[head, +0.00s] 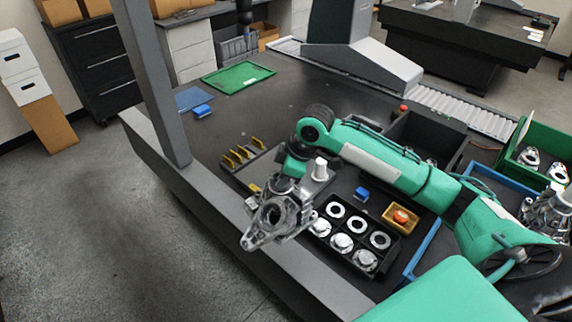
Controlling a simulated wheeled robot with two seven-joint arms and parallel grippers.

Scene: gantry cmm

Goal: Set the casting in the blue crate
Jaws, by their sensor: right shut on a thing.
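My right arm reaches in from the right, and its gripper (270,207) is shut on a grey metal casting (258,238). The casting hangs near the table's front edge, left of the black tray, and the gripper partly hides it. The blue crate (424,248) is at the right, with its blue rim showing on both sides of my arm. My arm hides much of the crate's inside. Grey metal parts (548,212) show at its right side, partly cut off by the frame. My left gripper is not in view.
A black tray (385,262) holds several round metal parts. Close by are a yellow bin (402,218) and a small blue block (361,194). A green crate (515,152) with castings is at the right. A grey upright post (160,90) stands at the left edge.

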